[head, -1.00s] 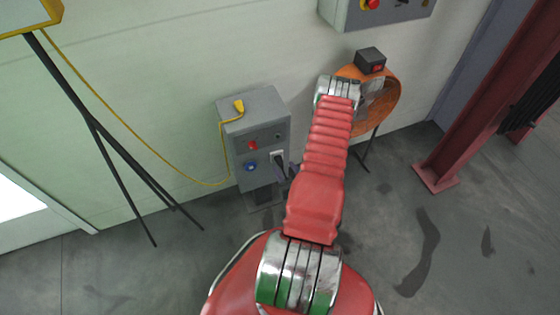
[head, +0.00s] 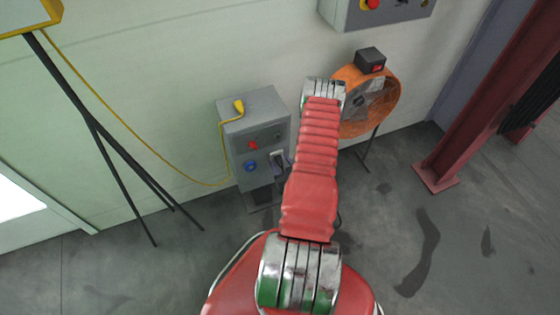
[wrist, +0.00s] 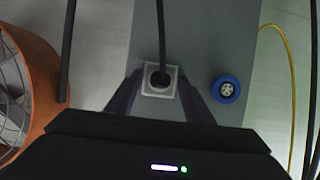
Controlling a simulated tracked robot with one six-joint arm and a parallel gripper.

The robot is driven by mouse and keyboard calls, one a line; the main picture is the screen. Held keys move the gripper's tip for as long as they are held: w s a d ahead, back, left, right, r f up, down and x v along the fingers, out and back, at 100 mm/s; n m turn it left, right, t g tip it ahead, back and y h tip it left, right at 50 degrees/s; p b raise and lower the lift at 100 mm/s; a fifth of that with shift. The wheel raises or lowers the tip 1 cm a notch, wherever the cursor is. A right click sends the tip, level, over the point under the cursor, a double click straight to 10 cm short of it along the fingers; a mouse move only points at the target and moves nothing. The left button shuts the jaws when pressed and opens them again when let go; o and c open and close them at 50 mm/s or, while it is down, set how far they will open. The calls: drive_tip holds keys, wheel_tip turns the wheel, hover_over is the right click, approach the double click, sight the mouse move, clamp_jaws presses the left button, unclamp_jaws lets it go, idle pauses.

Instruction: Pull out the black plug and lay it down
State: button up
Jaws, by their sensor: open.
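The black plug (wrist: 159,79) sits in a square white socket (wrist: 149,91) on the grey box, with a black cable (wrist: 161,32) running from it to the top of the wrist view. In the head view the white socket (head: 277,156) shows on the front of the grey box (head: 241,157); the plug there is too small and covered to tell. My gripper (wrist: 161,82) is open, one dark finger on each side of the socket and plug in the wrist view. I cannot tell how far the fingertips are from the plug. My arm hides most of the gripper in the head view.
A blue socket (wrist: 226,89) is beside the white one. A yellow plug (head: 239,106) with a yellow cable is on the box top. An orange fan (head: 392,90) stands behind my arm. A black tripod (head: 105,134) is at left. Open floor (head: 395,245) lies at right.

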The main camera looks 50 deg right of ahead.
drive_tip(key=shift+c, duration=0.2)
drive_tip(key=c, duration=1.1)
drive_tip(key=shift+s+a+r, duration=0.1)
drive_tip(key=shift+s+r, duration=0.2)
drive_tip(key=shift+r, duration=0.1)
drive_tip(key=v, duration=0.5)
drive_tip(key=r+v, duration=0.1)
drive_tip(key=v, duration=0.9)
drive_tip(key=shift+w+r, duration=0.25)
drive_tip(key=shift+r, duration=0.05)
drive_tip(key=shift+s, duration=0.2)
drive_tip(key=shift+s+a, duration=0.35)
drive_tip(key=shift+s, duration=0.25)
drive_tip(key=shift+s+a, duration=0.55)
drive_tip(key=shift+s, duration=0.4)
